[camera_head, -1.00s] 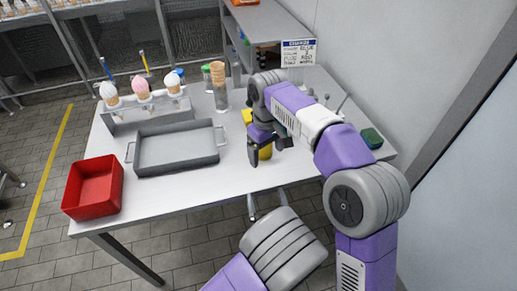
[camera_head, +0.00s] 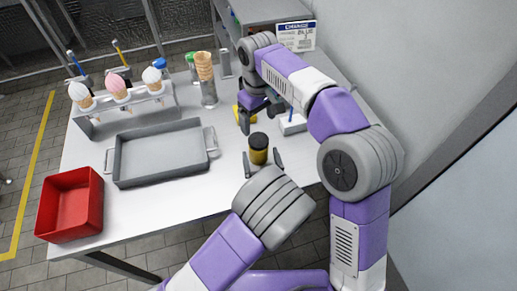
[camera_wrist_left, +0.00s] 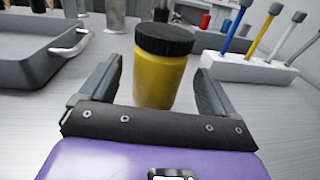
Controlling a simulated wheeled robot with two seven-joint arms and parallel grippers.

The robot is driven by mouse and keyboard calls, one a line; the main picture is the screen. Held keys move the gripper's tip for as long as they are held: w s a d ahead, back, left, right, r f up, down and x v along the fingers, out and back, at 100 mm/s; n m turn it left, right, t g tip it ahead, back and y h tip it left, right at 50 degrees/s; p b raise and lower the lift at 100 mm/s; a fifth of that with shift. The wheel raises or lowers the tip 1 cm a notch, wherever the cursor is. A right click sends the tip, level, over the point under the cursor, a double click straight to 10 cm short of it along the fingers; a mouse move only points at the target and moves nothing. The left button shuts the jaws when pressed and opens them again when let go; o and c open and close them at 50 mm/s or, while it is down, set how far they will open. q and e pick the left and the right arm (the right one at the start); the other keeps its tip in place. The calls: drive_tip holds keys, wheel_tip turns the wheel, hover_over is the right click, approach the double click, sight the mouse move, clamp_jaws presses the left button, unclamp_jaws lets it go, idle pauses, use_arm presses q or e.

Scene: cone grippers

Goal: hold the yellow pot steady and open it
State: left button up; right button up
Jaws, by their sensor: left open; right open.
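The yellow pot (camera_head: 258,156) stands upright on the table with a black lid (camera_head: 258,140) on it. In the left wrist view the pot (camera_wrist_left: 162,80) and its lid (camera_wrist_left: 165,38) show large, between and slightly beyond the fingertips. My left gripper (camera_head: 262,163) is open, low at the near side of the pot, with one finger to each side and gaps between fingers and pot (camera_wrist_left: 152,85). My right gripper (camera_head: 259,112) is open and empty, pointing down behind the pot and apart from it.
A white block (camera_wrist_left: 250,66) with several coloured tools stands close behind the pot to the right. A grey tray (camera_head: 165,155) and a red bin (camera_head: 70,205) are to the left. A cone rack (camera_head: 125,108) and a stack of cones (camera_head: 205,68) stand further back.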

sight(258, 140)
use_arm(q)
drive_tip(key=shift+w+a+f, duration=0.1)
drive_tip(key=shift+w+a, duration=0.1)
drive_tip(key=shift+w, duration=0.85)
drive_tip(key=shift+w+a, duration=0.2)
drive_tip(key=shift+w, duration=0.8)
use_arm(e)
drive_tip(key=shift+f, duration=0.1)
use_arm(q)
clamp_jaws()
use_arm(e)
drive_tip(key=shift+w, duration=0.1)
drive_tip(key=m, duration=0.9)
drive_tip(key=shift+f, duration=0.1)
drive_tip(key=m, duration=0.8)
drive_tip(key=shift+m, duration=0.4)
drive_tip(key=shift+f, duration=3.9)
